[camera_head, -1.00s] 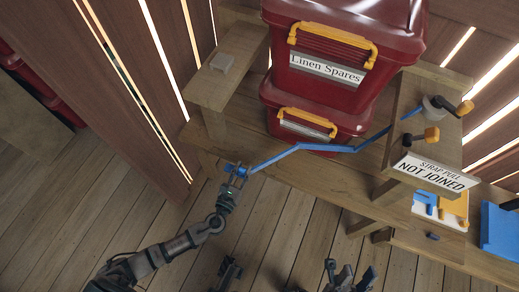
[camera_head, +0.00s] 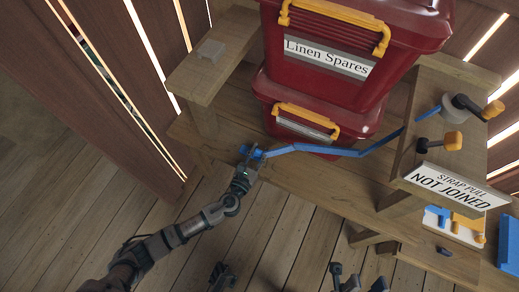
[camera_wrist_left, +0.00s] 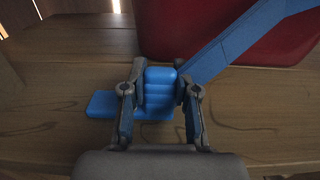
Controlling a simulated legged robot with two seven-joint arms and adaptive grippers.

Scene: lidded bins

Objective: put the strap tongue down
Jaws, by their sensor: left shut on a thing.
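The blue strap (camera_head: 315,150) runs from a grey reel on the right post, across the front of the red bins, to its tongue at the left. My left gripper (camera_head: 251,154) is shut on the strap tongue (camera_wrist_left: 158,92), with a finger on each side of its ribbed block. A flat blue tab (camera_wrist_left: 103,103) sticks out to the left in the left wrist view. The tongue is over the bench's front part; I cannot tell whether it touches the wood. Dark parts at the bottom edge, perhaps my right gripper (camera_head: 357,280), are cut off.
Two stacked red bins, the upper labelled Linen Spares (camera_head: 326,57), stand on the wooden bench (camera_head: 290,178). A "STRAP PULL NOT JOINED" sign (camera_head: 447,186) and orange-tipped handles (camera_head: 453,141) are at right. A small grey block (camera_head: 211,50) sits on the left post.

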